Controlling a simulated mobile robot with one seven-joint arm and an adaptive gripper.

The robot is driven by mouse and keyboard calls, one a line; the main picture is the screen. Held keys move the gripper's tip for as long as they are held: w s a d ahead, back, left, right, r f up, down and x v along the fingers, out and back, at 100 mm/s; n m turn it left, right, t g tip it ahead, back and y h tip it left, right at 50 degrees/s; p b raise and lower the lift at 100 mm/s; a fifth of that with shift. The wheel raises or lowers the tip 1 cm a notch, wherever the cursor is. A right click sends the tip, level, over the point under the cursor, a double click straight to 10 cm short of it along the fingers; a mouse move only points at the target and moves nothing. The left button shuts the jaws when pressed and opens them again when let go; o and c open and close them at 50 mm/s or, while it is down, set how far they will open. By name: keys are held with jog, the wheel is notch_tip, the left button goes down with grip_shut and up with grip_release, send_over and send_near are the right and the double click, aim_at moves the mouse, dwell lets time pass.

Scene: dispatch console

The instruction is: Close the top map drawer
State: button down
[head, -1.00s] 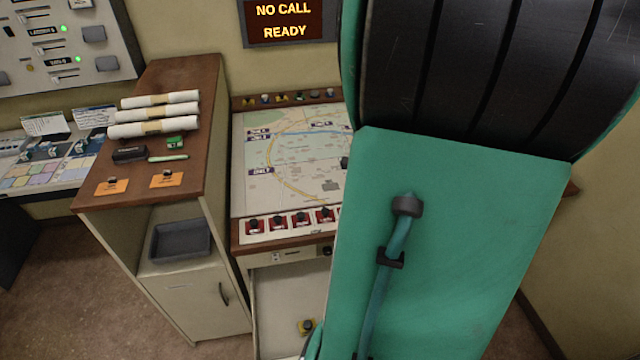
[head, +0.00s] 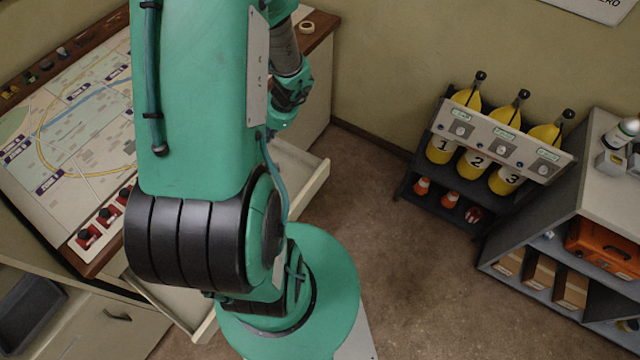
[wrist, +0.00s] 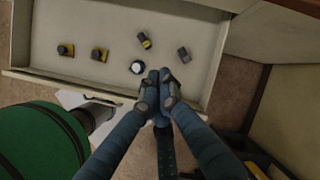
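The top map drawer (head: 314,184) is pulled out from under the map console in the head view, partly hidden behind my arm. The wrist view looks down into the open drawer (wrist: 100,25), whose pale floor holds several small dark and yellow items and a round white-topped item (wrist: 137,67). My gripper (wrist: 158,76) has its fingertips together, with nothing seen between them. The tips overlap the drawer's near wall in the picture; I cannot tell whether they touch it. My arm hides the gripper in the head view.
The map console top (head: 70,120) is at left, with a cabinet holding a dark tray (head: 25,310) below. A rack of yellow cylinders (head: 475,160) and a grey shelf unit (head: 590,220) stand at right. Open carpet (head: 410,275) lies between.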

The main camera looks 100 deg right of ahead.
jog(key=s+a+f+m, duration=0.5)
jog(key=s+f, duration=0.3)
jog(key=s, duration=0.2)
jog(key=s+a+f+m+h, duration=0.1)
jog(key=s+a+f+m, duration=0.4)
jog(key=s, duration=0.6)
notch_tip(320, 180, down, 3)
jog(key=shift+s+a+r+m+g, duration=0.1)
jog(key=shift+s+a+m+g, duration=0.25)
jog(key=shift+a, duration=0.85)
jog(key=shift+w, duration=0.1)
jog(key=w+d+f+b, duration=0.3)
jog(key=w+d+f, duration=0.2)
jog(key=f, duration=0.4)
jog(key=shift+w+d+f+b, duration=0.15)
jog(key=shift+w+d+b, duration=0.1)
jog(key=shift+b, duration=0.1)
jog(key=shift+w+d, duration=0.1)
